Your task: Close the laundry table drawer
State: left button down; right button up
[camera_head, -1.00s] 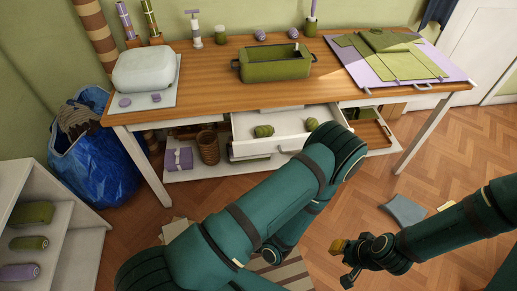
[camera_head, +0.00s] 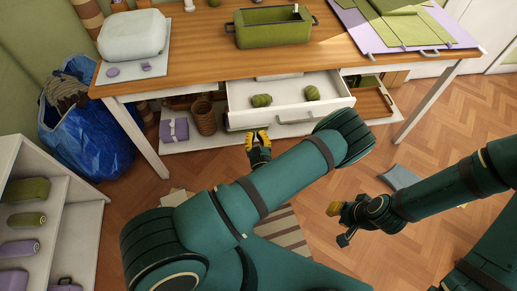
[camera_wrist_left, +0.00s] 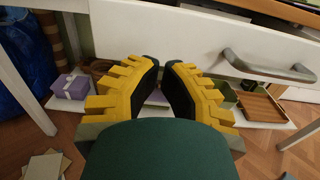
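The white drawer (camera_head: 240,98) of the wooden laundry table (camera_head: 200,66) is pulled out, with two green rolled items inside. Its front and grey bar handle (camera_wrist_left: 268,68) show in the left wrist view. My left gripper (camera_head: 258,137) is just below and in front of the drawer's left part, its yellow fingers pointing at the table. In the left wrist view the left gripper (camera_wrist_left: 163,75) has a narrow gap between its dark finger pads, with nothing held. My right gripper (camera_head: 340,222) is low over the floor at the right, away from the drawer; its finger opening is unclear.
A lower shelf holds a purple box (camera_head: 174,131), a woven basket (camera_head: 204,118) and a wooden tray (camera_head: 372,102). A blue bag (camera_head: 80,135) stands left. A white shelf unit (camera_head: 75,225) is at lower left. A green bin (camera_head: 272,34) sits on the tabletop.

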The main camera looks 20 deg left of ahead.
aim_at(253, 121)
pick_arm(q)
jog(key=x, duration=0.5)
jog(key=shift+b, duration=0.4)
pick_arm(e)
jog(key=shift+w+f, duration=0.15)
jog(key=shift+f, duration=0.4)
